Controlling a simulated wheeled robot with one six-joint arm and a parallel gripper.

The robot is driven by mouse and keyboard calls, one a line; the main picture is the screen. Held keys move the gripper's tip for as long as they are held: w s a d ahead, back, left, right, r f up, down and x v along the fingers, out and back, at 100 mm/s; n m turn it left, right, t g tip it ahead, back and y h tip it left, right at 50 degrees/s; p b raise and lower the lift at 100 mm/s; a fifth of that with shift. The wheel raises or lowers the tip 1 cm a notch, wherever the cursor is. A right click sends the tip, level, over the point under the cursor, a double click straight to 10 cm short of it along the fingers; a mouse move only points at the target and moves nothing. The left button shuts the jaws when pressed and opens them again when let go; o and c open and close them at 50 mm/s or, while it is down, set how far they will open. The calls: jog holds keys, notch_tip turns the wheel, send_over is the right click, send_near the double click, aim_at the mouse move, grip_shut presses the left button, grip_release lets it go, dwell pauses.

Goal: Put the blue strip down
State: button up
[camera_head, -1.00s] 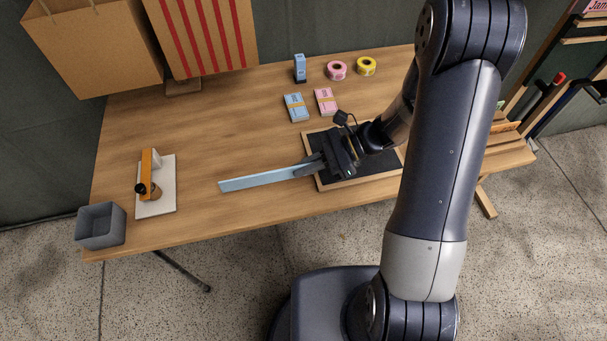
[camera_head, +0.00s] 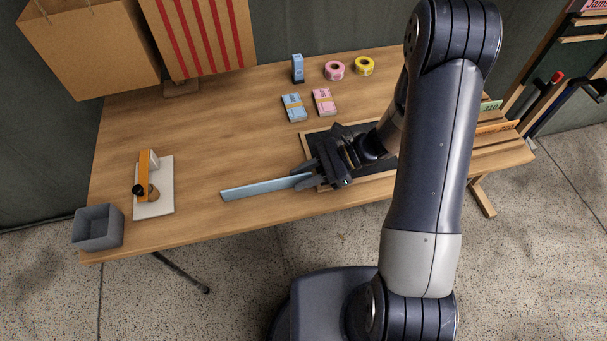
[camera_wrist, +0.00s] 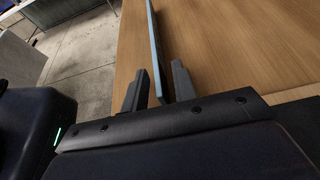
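The blue strip (camera_head: 255,188) is a long, thin, pale blue piece at the front middle of the wooden table, close to the front edge. My gripper (camera_head: 301,177) is at its right end, over the left side of the dark framed board. In the wrist view the strip (camera_wrist: 155,45) shows nearly edge-on and runs between the two fingers of my gripper (camera_wrist: 159,82). The fingers stand apart, with a visible gap beside the strip. The strip's right end is hidden by my gripper. Whether the strip lies fully on the table is hard to tell.
The dark wood-framed board (camera_head: 377,188) lies under my arm. A white board with an orange-handled tool (camera_head: 154,205) and a grey bin (camera_head: 98,228) are left.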

jog(key=v, duration=1.2)
